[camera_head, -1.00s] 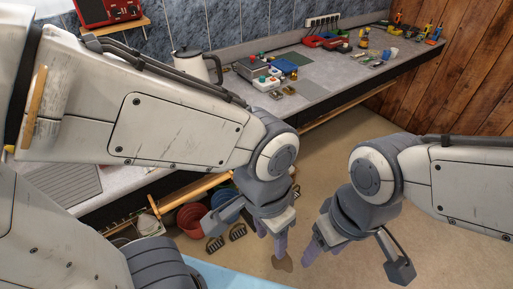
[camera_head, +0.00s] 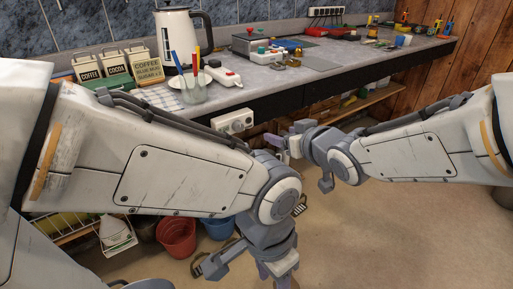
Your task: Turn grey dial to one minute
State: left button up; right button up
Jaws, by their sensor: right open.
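A small white unit (camera_head: 235,122) with round dial-like parts is fixed on the counter's front edge. It is too small to read any marks or tell which part is the grey dial. My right gripper (camera_head: 300,163) is open and empty, just right of the white unit and apart from it, its fingers pointing left toward the counter front. My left gripper (camera_head: 246,273) hangs low over the floor at the bottom middle, its fingers spread and empty. My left forearm passes in front of the counter's left part.
Red (camera_head: 177,236) and blue (camera_head: 217,226) buckets stand below. The floor at right is clear.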

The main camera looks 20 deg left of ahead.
aim_at(240, 127)
jog(key=w+a+f+n+y+b, duration=0.25)
jog(key=a+f+y+b, duration=0.2)
jog(key=f+b, duration=0.4)
jog(key=shift+t+y, duration=0.4)
jog(key=shift+y, duration=0.25)
jog(key=b+x, duration=0.1)
jog(key=x, duration=0.2)
jog(key=r+b+x, duration=0.1)
jog(key=x, duration=0.3)
jog(key=r+b+x, duration=0.1)
jog(key=x, duration=0.2)
jog(key=shift+w+a, duration=0.2)
jog(key=shift+a, duration=0.15)
pick_arm(q)
notch_tip(240, 127, down, 15)
pick_arm(e)
grip_shut()
pick_arm(q)
jog(key=shift+r, duration=0.1)
